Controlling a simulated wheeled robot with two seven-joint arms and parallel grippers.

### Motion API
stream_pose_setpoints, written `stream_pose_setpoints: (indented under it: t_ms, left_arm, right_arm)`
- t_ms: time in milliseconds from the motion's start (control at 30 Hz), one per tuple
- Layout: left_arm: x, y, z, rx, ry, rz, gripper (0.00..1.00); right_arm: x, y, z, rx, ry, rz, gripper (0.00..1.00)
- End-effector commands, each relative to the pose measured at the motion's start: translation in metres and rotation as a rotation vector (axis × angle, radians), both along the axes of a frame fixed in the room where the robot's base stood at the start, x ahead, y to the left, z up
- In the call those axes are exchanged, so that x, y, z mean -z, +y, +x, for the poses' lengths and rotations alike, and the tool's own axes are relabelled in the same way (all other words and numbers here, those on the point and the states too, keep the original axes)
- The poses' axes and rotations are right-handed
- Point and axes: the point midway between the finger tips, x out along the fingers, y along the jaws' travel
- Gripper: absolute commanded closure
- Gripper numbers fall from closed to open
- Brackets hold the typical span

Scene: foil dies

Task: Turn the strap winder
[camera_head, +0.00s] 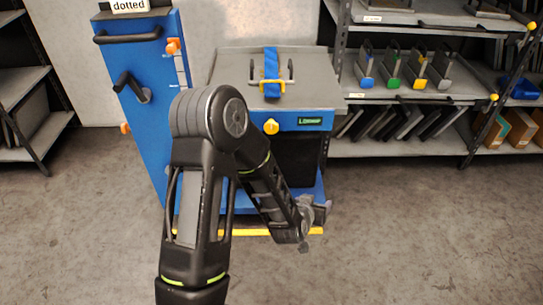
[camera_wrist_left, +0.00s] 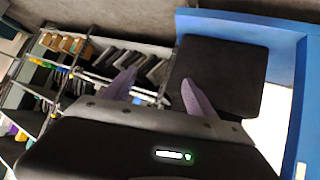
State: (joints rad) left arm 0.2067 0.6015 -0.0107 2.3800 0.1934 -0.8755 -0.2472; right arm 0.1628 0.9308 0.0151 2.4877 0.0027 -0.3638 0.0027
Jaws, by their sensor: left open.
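A blue strap (camera_head: 271,62) runs over the grey lid (camera_head: 225,66) of a blue cabinet, with a yellow fitting (camera_head: 271,85) and dark handles beside it. A yellow knob (camera_head: 271,127) sits on the cabinet's blue front band below. I cannot tell which of these parts is the strap winder. My left gripper (camera_head: 318,212) is low in front of the cabinet's right side, well below the strap and knob. In the left wrist view its two greyish-purple fingers (camera_wrist_left: 158,93) are apart, with nothing seen between them. My right gripper is not in view.
A blue panel (camera_head: 150,125) with a dark crank handle stands left of the cabinet, under a "dotted" sign (camera_head: 129,5). Shelving (camera_head: 400,150) with coloured-base holders and dark plates stands at the right; the wrist view shows shelving (camera_wrist_left: 75,75) too. The floor (camera_head: 430,235) at right is clear.

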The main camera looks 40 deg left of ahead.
Motion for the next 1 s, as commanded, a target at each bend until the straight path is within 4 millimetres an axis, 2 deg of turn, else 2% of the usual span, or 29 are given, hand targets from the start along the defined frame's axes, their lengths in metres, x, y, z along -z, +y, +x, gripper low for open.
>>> stream_pose_setpoints:
  t_ms: [33, 100, 200, 333, 400, 533, 867, 1000]
  left_arm:
    - [0.011, 0.032, 0.019, -0.063, -0.100, 0.064, 0.35]
    - [-0.010, 0.073, 0.035, -0.146, -0.220, 0.154, 0.35]
    - [-0.041, 0.120, 0.042, -0.254, -0.356, 0.267, 0.35]
    - [-0.074, 0.159, 0.039, -0.356, -0.466, 0.369, 0.35]
    - [-0.085, 0.170, 0.035, -0.389, -0.496, 0.400, 0.35]
    - [-0.095, 0.177, 0.033, -0.410, -0.517, 0.423, 0.35]
    - [-0.096, 0.178, 0.034, -0.409, -0.515, 0.420, 0.35]
    - [-0.094, 0.184, 0.042, -0.410, -0.514, 0.420, 0.35]
  right_arm:
    - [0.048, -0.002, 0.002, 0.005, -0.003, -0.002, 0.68]
    - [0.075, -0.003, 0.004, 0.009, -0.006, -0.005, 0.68]
    - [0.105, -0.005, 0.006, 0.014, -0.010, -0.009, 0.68]
    - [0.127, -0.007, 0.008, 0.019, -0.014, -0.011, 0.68]
    - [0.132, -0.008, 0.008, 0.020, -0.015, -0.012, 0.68]
    - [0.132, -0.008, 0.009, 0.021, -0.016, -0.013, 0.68]
    - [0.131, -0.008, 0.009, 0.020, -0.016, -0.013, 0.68]
    - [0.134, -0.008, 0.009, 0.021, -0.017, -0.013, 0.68]
